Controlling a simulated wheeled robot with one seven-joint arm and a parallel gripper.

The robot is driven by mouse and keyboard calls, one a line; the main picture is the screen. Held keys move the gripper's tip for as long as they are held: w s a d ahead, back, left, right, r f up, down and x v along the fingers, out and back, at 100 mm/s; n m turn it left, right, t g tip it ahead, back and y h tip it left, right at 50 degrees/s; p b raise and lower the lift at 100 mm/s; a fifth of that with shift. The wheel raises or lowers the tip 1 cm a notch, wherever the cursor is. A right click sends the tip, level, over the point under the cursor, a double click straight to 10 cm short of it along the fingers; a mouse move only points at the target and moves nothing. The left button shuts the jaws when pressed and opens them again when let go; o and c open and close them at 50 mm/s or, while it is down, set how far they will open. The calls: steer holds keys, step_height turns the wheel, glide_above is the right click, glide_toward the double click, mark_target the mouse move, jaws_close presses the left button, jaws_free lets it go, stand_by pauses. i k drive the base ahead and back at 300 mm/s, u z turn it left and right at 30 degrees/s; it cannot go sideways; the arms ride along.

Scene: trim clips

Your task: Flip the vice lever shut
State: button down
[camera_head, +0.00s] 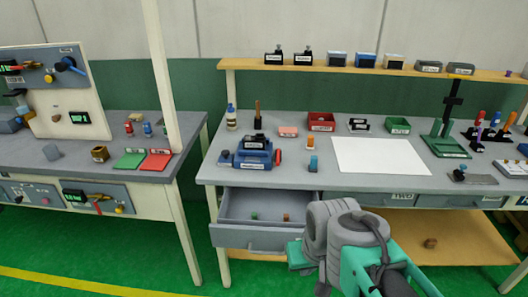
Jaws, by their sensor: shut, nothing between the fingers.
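The blue vice (252,153) stands on the left part of the main bench, above the open drawer. It has a dark block with a pale label on top and another label on its front. A small red part (278,157) shows at its right side; I cannot tell whether this is the lever, or how the lever stands. My gripper (299,257) is at the lower middle, in front of the bench and well apart from the vice. It is shut and empty, and its fingers are mostly hidden by my own arm.
The open drawer (240,237) juts out below the vice, with small green and brown blocks inside. A white sheet (380,156) covers the bench middle.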

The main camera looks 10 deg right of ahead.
mark_target(278, 152)
steer(key=u, duration=0.8)
steer(key=i, duration=1.05)
steer(key=u, duration=0.9)
